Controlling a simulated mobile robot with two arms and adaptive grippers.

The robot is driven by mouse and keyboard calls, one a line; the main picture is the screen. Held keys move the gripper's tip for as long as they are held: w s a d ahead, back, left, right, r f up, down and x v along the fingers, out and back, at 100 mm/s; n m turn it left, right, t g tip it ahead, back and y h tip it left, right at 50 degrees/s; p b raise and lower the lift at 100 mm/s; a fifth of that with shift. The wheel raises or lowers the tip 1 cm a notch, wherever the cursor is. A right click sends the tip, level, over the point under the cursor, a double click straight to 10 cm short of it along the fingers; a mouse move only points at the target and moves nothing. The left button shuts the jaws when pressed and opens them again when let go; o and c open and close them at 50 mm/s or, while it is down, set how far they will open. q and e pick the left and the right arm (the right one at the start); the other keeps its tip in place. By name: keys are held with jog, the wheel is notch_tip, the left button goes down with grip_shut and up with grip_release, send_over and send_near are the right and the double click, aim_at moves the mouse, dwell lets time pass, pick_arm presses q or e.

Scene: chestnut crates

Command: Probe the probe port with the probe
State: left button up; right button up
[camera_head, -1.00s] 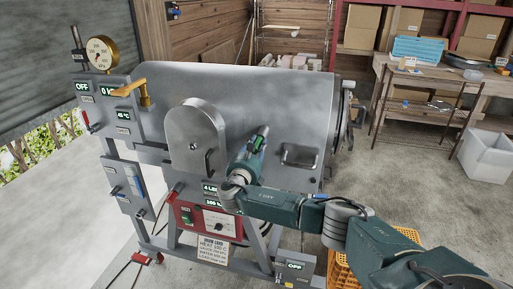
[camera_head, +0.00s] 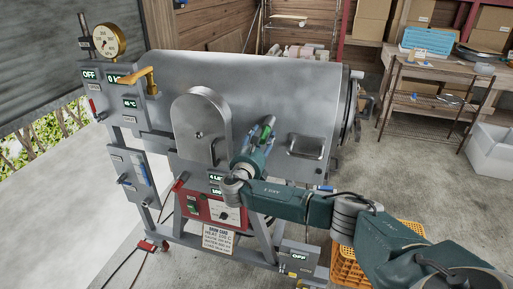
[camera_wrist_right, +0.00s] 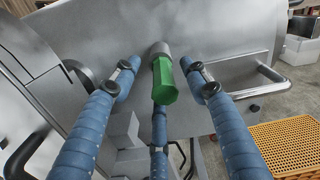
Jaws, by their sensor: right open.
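A green faceted handle (camera_wrist_right: 164,82) with a grey cylindrical part (camera_wrist_right: 160,49), likely the probe, stands out against the steel drum in the right wrist view. In the head view its green part (camera_head: 267,131) shows small at my right gripper. My right gripper (camera_head: 261,137) is at the drum's front, and its blue fingers are open on both sides of the green handle, apart from it. A further finger shows below the handle. I cannot tell which fitting is the probe port, or whether the grey part is seated in something. My left gripper is not in view.
The steel drum (camera_head: 260,85) has a bar handle (camera_head: 305,147) to the right of my gripper. A round-topped cover (camera_head: 196,117) is to the left. A red control box (camera_head: 213,211) is below. An orange crate (camera_head: 346,265) stands on the floor below my arm.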

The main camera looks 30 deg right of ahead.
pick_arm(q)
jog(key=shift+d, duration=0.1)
pick_arm(e)
jog(key=v, duration=0.9)
notch_tip(320, 180, down, 20)
jog(key=s+a+m+g+y, duration=0.1)
jog(key=s+m+g+y, duration=0.1)
jog(key=m+y, duration=0.15)
jog(key=s+a+f+m+g+y, duration=0.25)
jog(key=s+f, duration=0.35)
jog(key=f, duration=0.5)
jog(key=s+a+f+m+g+y, duration=0.1)
jog(key=s+f+m+y, duration=0.15)
jog(key=s+f, duration=0.65)
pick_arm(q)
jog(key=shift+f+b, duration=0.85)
pick_arm(e)
jog(key=s+a+f+m+g+y, duration=0.1)
jog(key=s+a+f+m, duration=0.3)
jog(key=s, duration=0.9)
jog(key=s+a+f+m+g+y, duration=0.2)
jog(key=s+f+m, duration=0.6)
jog(key=s+f, duration=0.5)
jog(key=s+a+f+m+g+y, duration=0.2)
jog(key=s+a+f+m, duration=0.3)
jog(key=s+f, duration=0.4)
jog(key=s+m, duration=0.1)
jog(key=s, duration=0.5)
jog(key=shift+s+a, duration=0.2)
jog(key=shift+a, duration=0.15)
